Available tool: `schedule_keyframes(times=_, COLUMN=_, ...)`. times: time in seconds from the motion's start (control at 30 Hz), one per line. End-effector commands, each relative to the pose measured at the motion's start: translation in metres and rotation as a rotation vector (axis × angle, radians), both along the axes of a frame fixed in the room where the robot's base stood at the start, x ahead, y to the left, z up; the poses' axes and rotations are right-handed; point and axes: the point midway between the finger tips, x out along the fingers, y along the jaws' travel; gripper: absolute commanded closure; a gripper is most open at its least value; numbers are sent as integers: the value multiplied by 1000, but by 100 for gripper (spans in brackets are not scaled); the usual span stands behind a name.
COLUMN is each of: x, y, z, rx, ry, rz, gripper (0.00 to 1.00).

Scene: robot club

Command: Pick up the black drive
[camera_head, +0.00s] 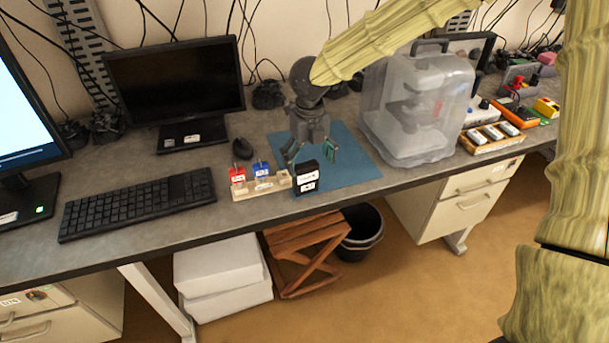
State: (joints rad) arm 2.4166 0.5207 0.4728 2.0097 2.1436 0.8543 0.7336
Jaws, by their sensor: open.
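The black drive (306,179) has a white label on its front and stands upright near the table's front edge, at the right end of a small wooden holder (272,185). I cannot tell whether it touches the holder. My gripper (307,158) points down, open, just above or behind the black drive in the picture. Its fingers are spread to either side of the drive's top, with nothing seen between them. The exact gap in depth is unclear. A red drive (238,176) and a blue drive (261,169) stand at the holder's left part.
A blue mat (355,170) lies under and right of my gripper. A green piece (331,154) shows by the right finger. A clear plastic case (415,105) stands to the right. A keyboard (140,203), mouse (242,148) and monitor (175,80) are to the left.

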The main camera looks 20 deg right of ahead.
Motion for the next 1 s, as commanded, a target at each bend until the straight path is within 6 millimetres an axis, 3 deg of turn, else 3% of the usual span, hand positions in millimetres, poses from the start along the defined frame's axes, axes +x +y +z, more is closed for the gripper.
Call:
schedule_keyframes(times=0.27, x=0, y=2, z=-16, rx=0, ry=1, rz=3, gripper=12)
schedule_keyframes(times=0.63, x=1, y=10, z=-59, rx=-1, ry=2, rz=6, gripper=12)
schedule_keyframes(times=0.97, x=2, y=10, z=-65, rx=1, ry=0, rz=5, gripper=12)
schedule_keyframes(times=1.0, x=2, y=10, z=-65, rx=1, ry=0, rz=5, gripper=18)
